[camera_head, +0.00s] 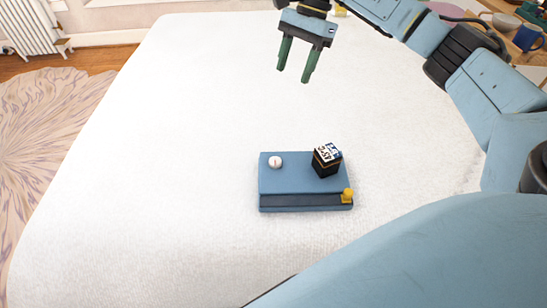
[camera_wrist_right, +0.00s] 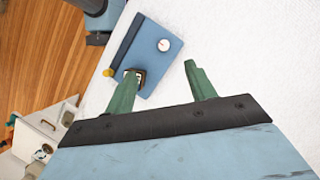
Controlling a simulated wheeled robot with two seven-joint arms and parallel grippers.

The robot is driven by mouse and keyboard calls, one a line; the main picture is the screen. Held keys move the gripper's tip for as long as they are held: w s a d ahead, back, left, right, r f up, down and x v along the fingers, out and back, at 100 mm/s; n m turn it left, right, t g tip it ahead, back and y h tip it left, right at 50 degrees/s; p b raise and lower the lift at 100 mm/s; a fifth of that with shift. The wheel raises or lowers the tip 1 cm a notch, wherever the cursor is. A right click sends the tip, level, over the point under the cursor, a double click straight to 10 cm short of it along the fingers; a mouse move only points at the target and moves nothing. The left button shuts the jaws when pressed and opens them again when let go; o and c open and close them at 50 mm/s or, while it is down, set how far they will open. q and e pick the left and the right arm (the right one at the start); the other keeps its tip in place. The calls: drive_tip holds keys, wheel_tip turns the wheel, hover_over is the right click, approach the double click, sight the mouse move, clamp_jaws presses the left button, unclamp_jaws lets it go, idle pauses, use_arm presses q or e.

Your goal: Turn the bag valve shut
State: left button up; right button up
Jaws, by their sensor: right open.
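A flat blue panel box (camera_head: 290,182) lies on the white surface. It carries a small white round knob (camera_head: 275,162) at the upper left, a black block with a white and blue printed top (camera_head: 326,159) at the right, and a yellow knob (camera_head: 347,195) at the right end of a dark front strip. I cannot tell for sure which part is the bag valve. My right gripper (camera_head: 293,75) is open and empty, above and beyond the box. In the right wrist view, the white knob (camera_wrist_right: 163,45) has a mark on its face, and a green finger partly hides the block. My left gripper is not in view.
The white padded surface (camera_head: 190,110) is broad and clear around the box. A radiator (camera_head: 33,25) and a patterned rug (camera_head: 60,130) are at the left. A blue mug (camera_head: 527,37) and bowls stand on a shelf at the upper right.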

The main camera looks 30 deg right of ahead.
wheel_tip(320, 180, down, 8)
drive_tip(key=r+b, duration=0.1)
drive_tip(key=b, duration=0.5)
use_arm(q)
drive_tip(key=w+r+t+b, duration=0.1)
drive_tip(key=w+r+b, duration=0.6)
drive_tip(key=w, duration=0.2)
use_arm(e)
approach(276, 160)
drive_tip(key=b+x, duration=0.3)
drive_tip(key=x, duration=0.4)
drive_tip(key=shift+f, duration=0.2)
drive_tip(key=shift+a+f, duration=0.2)
drive_tip(key=shift+f, duration=0.2)
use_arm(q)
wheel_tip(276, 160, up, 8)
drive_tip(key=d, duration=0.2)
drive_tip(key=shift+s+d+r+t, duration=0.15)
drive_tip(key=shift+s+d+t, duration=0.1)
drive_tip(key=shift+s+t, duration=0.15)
use_arm(e)
drive_tip(key=c, duration=1)
